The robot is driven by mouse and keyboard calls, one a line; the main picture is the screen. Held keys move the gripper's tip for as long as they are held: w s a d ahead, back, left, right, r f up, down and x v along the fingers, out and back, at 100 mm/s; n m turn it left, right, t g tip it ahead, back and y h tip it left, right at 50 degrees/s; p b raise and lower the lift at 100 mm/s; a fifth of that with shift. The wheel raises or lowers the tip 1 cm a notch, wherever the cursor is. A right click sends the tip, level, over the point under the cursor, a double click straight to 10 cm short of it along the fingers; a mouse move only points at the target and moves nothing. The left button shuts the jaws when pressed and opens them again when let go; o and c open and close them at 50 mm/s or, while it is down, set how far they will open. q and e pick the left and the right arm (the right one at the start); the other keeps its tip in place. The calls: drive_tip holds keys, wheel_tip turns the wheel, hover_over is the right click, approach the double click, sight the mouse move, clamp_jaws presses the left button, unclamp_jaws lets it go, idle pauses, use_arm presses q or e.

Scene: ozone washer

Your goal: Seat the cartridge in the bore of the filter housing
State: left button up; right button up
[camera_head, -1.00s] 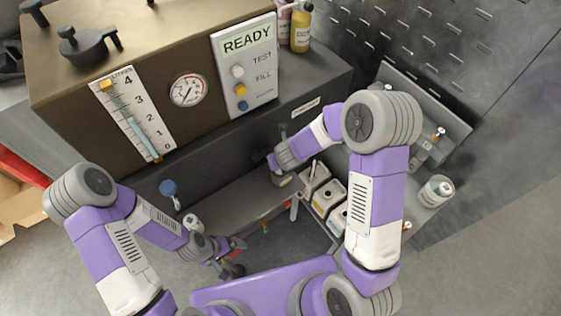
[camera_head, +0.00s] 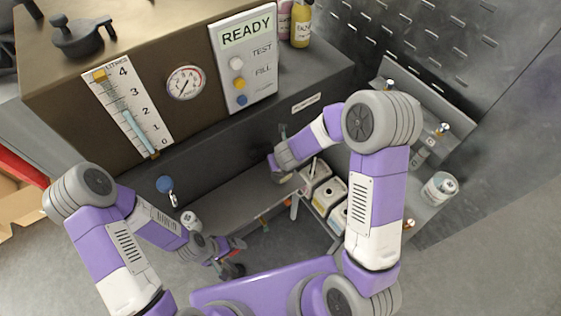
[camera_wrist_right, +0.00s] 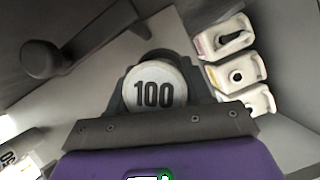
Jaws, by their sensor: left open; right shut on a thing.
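My right gripper (camera_wrist_right: 155,95) is shut on a round white-faced cartridge marked 100 (camera_wrist_right: 153,88). The number faces the wrist camera, and the jaws flank the cartridge. In the head view the right gripper (camera_head: 281,172) is low in front of the dark machine, beside the shelf; the cartridge is mostly hidden there. I cannot make out the filter housing's bore in either view. My left gripper (camera_head: 236,257) is open, low in the head view, with a reddish thing close by; I cannot tell if they touch.
The brown machine (camera_head: 200,130) with a READY panel (camera_head: 244,60) and round gauge (camera_head: 185,83) fills the upper left. A dark lever (camera_wrist_right: 48,60) shows left of the cartridge. White canisters (camera_wrist_right: 222,37) stand to its right. A white jar (camera_head: 439,188) is on the right shelf.

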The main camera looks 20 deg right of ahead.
drive_tip(key=o, duration=1.3)
drive_tip(key=shift+r, duration=0.1)
drive_tip(key=p+v, duration=0.3)
drive_tip(key=v, duration=0.4)
drive_tip(key=shift+s+r, duration=0.1)
drive_tip(key=shift+r, duration=0.1)
drive_tip(key=shift+f, duration=0.1)
